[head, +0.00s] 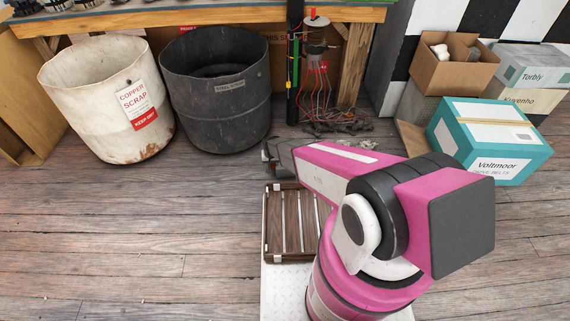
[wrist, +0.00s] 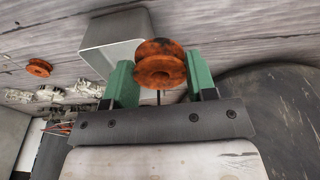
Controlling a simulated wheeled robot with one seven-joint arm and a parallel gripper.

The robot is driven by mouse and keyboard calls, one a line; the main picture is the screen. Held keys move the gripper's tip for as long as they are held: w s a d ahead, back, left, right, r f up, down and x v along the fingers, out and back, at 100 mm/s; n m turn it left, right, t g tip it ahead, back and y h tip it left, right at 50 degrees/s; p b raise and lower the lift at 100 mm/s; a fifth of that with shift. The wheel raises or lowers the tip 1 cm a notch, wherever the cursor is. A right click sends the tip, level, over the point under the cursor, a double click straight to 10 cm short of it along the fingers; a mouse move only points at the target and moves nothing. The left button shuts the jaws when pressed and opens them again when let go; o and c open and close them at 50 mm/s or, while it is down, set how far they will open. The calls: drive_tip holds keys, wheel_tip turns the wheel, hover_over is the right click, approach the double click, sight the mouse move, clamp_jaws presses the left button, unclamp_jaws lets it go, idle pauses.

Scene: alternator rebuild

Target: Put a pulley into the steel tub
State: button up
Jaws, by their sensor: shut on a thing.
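The steel tub (head: 215,100) is the dark grey round tub at the back of the floor in the head view, with a small label on its front. A large dark curved surface at the right of the wrist view (wrist: 285,110) looks like this tub. My gripper (wrist: 160,80) is shut on a rusty orange pulley (wrist: 160,62), held between its green fingers. In the head view my gripper (head: 272,155) is just in front and right of the tub, outside it, and the pulley cannot be made out. A second orange pulley (wrist: 39,68) lies at the left in the wrist view.
A white copper scrap tub (head: 85,110) stands left of the steel tub. A wired stand (head: 315,75) and loose scrap are to its right. A slatted wooden crate (head: 283,225) is below my arm. Boxes (head: 490,150) stand at right. Floor at left is clear.

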drive_tip(key=w+d+f, duration=0.4)
drive_tip(key=w+d, duration=0.1)
drive_tip(key=w+d+f, duration=0.2)
drive_tip(key=shift+w+d+f, duration=0.15)
drive_tip(key=shift+d, duration=0.15)
drive_tip(key=shift+f, duration=2)
drive_tip(key=shift+f, duration=0.1)
drive_tip(key=o, duration=1)
wheel_tip(320, 180, up, 12)
drive_tip(key=s+f, duration=0.1)
drive_tip(key=s, duration=0.1)
drive_tip(key=shift+m+g, duration=0.3)
drive_tip(key=shift+g, duration=0.6)
drive_tip(key=s+d+r, duration=0.5)
drive_tip(key=s+r, duration=0.2)
drive_tip(key=r, duration=0.6)
drive_tip(key=s+d+r, duration=0.5)
drive_tip(key=s+r, duration=0.3)
drive_tip(key=r, duration=0.5)
drive_tip(key=s+d+r, duration=0.5)
drive_tip(key=s+r, duration=0.3)
drive_tip(key=r, duration=0.5)
drive_tip(key=shift+s+d+r, duration=0.25)
drive_tip(key=shift+d+r, duration=0.1)
drive_tip(key=shift+r, duration=0.05)
